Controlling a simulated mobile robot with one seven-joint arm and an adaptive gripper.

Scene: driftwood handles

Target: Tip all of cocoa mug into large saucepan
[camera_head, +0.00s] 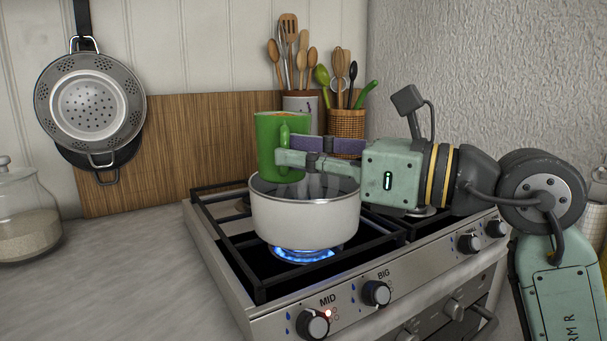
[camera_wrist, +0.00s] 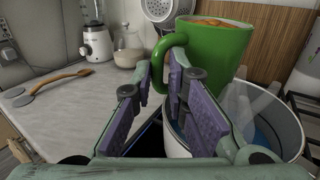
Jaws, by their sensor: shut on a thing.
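A green mug (camera_head: 268,148) is held upright above the left back part of a white saucepan (camera_head: 305,218). My gripper (camera_head: 285,150) comes in from the right and is shut on the mug's handle. In the wrist view the mug (camera_wrist: 215,55) shows an orange-brown content near its rim, and its handle sits between the purple pads of my gripper (camera_wrist: 165,80). The saucepan (camera_wrist: 265,105) is below and right of the mug there, with something bluish inside. The saucepan stands on a lit burner with a blue flame. Its contents are hidden in the head view.
Black grates (camera_head: 235,240) surround the saucepan on the stove. Utensil pots (camera_head: 346,122) stand behind. A glass jar (camera_head: 27,225) is at far left. The wrist view shows a blender (camera_wrist: 96,38) and a wooden-handled utensil (camera_wrist: 62,78) on the counter. The counter (camera_head: 130,270) left of the stove is mostly clear.

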